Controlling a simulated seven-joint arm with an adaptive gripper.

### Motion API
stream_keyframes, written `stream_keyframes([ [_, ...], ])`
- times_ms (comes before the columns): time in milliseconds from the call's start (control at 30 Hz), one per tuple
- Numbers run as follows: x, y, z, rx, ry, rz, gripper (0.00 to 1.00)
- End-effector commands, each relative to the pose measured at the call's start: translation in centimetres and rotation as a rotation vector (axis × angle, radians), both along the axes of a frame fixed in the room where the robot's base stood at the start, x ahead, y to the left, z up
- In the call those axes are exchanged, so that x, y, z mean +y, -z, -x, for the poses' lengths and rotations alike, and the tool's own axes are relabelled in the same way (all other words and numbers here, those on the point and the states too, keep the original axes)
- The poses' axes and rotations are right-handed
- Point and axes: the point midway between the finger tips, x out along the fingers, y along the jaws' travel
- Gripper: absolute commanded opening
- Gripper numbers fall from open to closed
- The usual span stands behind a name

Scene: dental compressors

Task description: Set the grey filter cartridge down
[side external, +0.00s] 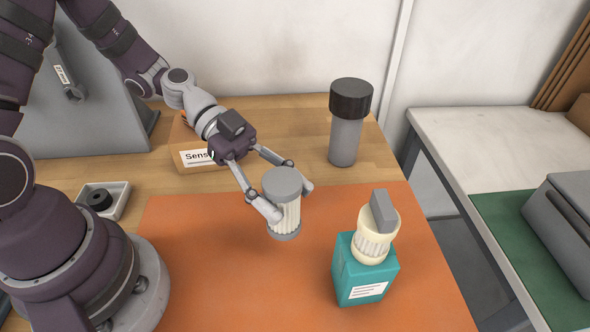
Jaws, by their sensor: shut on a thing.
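The grey filter cartridge (288,216) has grey end caps and a pale pleated body. It is upright over the orange mat (220,270). My gripper (291,201) is shut on it, one finger on each side of the body. The lower end cap is close to the mat, but I cannot tell whether it touches.
A teal block (363,268) with a cream pleated piece (374,240) and grey top stands to the right. A grey cylinder with a black cap (346,125) stands behind. A labelled cardboard box (192,158) and a small tray (121,198) with a black ring are left. The front mat is clear.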

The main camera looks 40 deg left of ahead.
Motion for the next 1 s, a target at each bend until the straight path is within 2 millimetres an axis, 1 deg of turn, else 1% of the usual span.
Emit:
stream_keyframes([
  [67,0.0,-0.5,-0.5,-0.003,-0.010,0.000,0.03],
  [167,-0.3,0.0,-2.8,-0.001,-0.056,0.003,0.03],
  [267,-0.9,0.7,-6.5,-0.004,-0.143,0.006,0.03],
  [300,-1.1,0.8,-8.1,-0.004,-0.185,0.007,0.03],
  [400,-1.5,0.8,-11.8,-0.005,-0.294,0.007,0.03],
  [500,-1.6,0.9,-14.0,-0.002,-0.369,0.006,0.03],
  [567,-1.6,1.8,-14.6,0.002,-0.390,0.006,0.03],
  [600,-1.6,2.7,-14.7,0.004,-0.395,0.005,0.03],
  [733,-1.6,5.0,-14.7,0.002,-0.395,0.004,0.03],
  [800,-1.6,6.6,-14.6,0.003,-0.394,0.004,0.03],
  [900,-1.6,8.2,-14.6,0.001,-0.394,0.004,0.03],
  [1000,-1.6,8.7,-14.6,-0.002,-0.392,0.002,0.03],
])
